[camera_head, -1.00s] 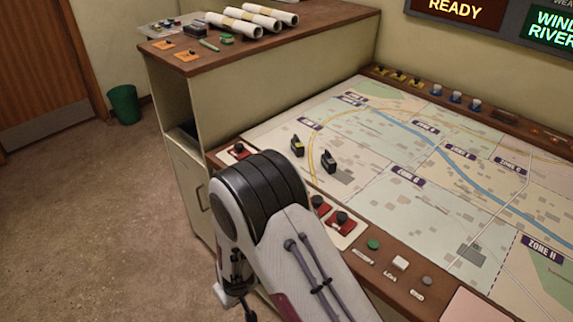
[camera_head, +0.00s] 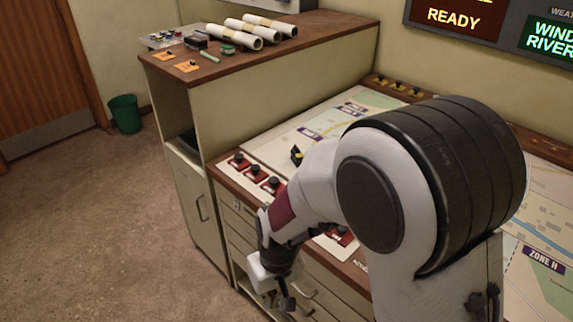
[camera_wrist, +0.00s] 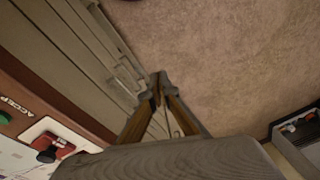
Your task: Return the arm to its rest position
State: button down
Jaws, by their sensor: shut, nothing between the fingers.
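My arm is bent over the front left of the console, and its large dark joint covers much of the map in the head view. My gripper (camera_head: 288,303) hangs low in front of the console's drawers, pointing down. In the wrist view my gripper (camera_wrist: 157,82) has its two fingers converging to touching tips, with nothing between them. Behind the tips are the grey drawer fronts (camera_wrist: 85,50) and the brown carpet (camera_wrist: 215,55).
Red switch plates with black knobs (camera_head: 255,174) line the console's front edge. A small black marker (camera_head: 297,155) stands on the map (camera_head: 285,140). Rolled papers (camera_head: 235,34) lie on the left cabinet top (camera_head: 300,45). Open floor (camera_head: 90,220) extends left, with a green bin (camera_head: 125,113).

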jog(key=s+d+r+m+t, duration=0.1)
jog(key=s+d+r, duration=0.3)
jog(key=d+r, duration=0.3)
jog(key=s+d+r+m+t+h, duration=0.1)
jog(key=s+d+r+m+t, duration=0.1)
jog(key=s+d+r, duration=0.2)
jog(key=s+d+r+m+t, duration=0.2)
jog(key=s+d+r, duration=0.3)
jog(key=d+r, duration=0.4)
notch_tip(320, 180, up, 3)
jog(key=shift+d+r, duration=0.15)
jog(key=shift+d, duration=0.25)
dwell(1.0)
